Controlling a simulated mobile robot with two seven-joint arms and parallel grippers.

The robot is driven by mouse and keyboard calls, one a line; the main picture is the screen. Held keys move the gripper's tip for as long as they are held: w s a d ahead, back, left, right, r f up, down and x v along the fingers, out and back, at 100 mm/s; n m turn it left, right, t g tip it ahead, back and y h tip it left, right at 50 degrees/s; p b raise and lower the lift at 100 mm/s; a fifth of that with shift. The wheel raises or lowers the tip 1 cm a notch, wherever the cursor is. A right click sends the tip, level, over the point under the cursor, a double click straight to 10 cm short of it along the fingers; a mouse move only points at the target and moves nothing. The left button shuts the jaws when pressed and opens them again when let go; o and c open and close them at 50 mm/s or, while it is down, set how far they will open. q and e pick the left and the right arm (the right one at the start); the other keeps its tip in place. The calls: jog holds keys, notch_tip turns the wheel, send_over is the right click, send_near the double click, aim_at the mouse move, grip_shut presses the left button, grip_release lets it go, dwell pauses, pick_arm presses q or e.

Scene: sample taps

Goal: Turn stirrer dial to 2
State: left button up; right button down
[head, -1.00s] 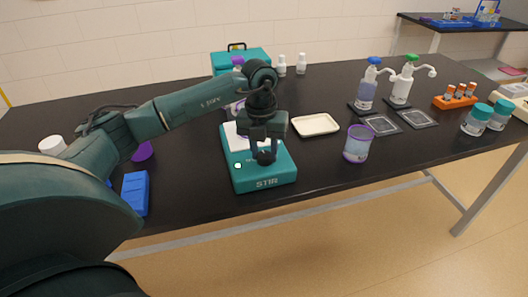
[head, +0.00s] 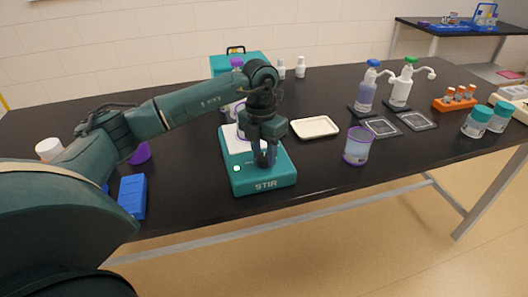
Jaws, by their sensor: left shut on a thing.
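The teal stirrer (head: 250,182), marked STIR, stands near the front edge of the black table. It has a white top plate and a small lit spot at its front left. My left gripper (head: 265,160) points down over the front of the stirrer. It is shut on the dark dial, which is mostly hidden by the fingers, so its setting cannot be read. A vessel on the white plate is partly hidden behind my left arm. My right gripper is not in view.
A purple-rimmed beaker (head: 357,147) stands to the right of the stirrer, and a cream tray (head: 315,127) lies behind it. A blue box (head: 133,196) is at the left. Pump bottles (head: 367,88) and teal-lidded jars (head: 477,122) stand farther right.

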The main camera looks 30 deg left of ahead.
aim_at(262, 155)
pick_arm(q)
jog(key=o, duration=1)
jog(key=shift+c, duration=0.2)
notch_tip(262, 155, up, 13)
jog(key=shift+a+b, duration=0.3)
jog(key=shift+a, duration=0.1)
jog(key=shift+r, duration=0.1)
